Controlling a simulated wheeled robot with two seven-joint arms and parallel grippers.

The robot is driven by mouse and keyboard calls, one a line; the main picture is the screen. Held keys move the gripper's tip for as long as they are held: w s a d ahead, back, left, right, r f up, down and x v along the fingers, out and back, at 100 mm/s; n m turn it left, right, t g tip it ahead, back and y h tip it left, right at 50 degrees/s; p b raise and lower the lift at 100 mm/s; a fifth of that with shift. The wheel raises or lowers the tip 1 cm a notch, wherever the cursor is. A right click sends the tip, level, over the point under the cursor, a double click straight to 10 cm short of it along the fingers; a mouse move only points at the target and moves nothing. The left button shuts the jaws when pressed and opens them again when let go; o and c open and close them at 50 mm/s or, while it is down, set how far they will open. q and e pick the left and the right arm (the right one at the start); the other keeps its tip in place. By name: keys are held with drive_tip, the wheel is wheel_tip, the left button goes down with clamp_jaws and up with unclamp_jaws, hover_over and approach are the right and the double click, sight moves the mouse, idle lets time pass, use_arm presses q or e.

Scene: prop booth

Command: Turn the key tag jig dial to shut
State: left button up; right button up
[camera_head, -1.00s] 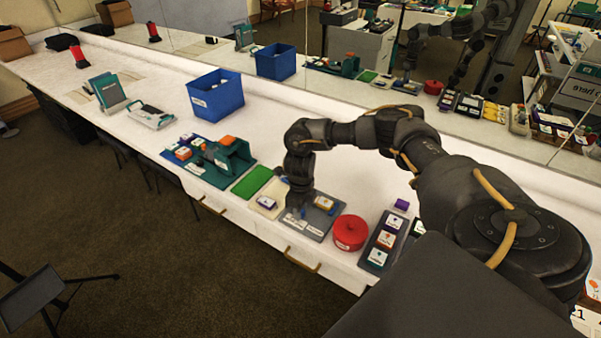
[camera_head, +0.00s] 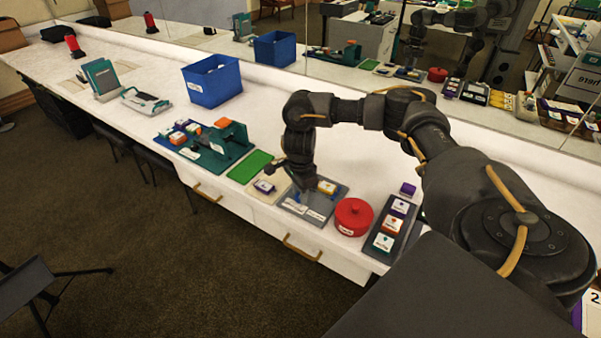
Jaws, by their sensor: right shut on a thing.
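The key tag jig appears to be the grey plate (camera_head: 291,207) with white labels on its front part, lying near the table's front edge. A yellow-orange block (camera_head: 327,187) with a white label sits on its back right. My right gripper (camera_head: 301,186) points down over the plate's back left. Its fingers are small and mostly hidden by the wrist. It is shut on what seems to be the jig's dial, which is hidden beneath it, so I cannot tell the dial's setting. My left gripper is not in view.
A red lidded pot (camera_head: 353,217) stands close right of the plate. A dark tray (camera_head: 376,253) of labelled blocks is beyond it. Left are a cream tray (camera_head: 245,172), a green mat (camera_head: 250,166) and a teal fixture (camera_head: 220,148). A blue bin (camera_head: 211,82) stands farther back.

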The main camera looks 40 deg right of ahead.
drive_tip(key=n+b, duration=0.1)
drive_tip(key=n, duration=0.3)
drive_tip(key=shift+w, duration=0.1)
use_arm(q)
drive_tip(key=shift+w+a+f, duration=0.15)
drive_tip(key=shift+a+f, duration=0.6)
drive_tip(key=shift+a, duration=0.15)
use_arm(e)
drive_tip(key=shift+n, duration=1.3)
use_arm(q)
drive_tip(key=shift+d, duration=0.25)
use_arm(e)
drive_tip(key=shift+r, duration=0.1)
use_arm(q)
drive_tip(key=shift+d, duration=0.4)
use_arm(e)
drive_tip(key=o, duration=1)
drive_tip(key=shift+c, duration=0.2)
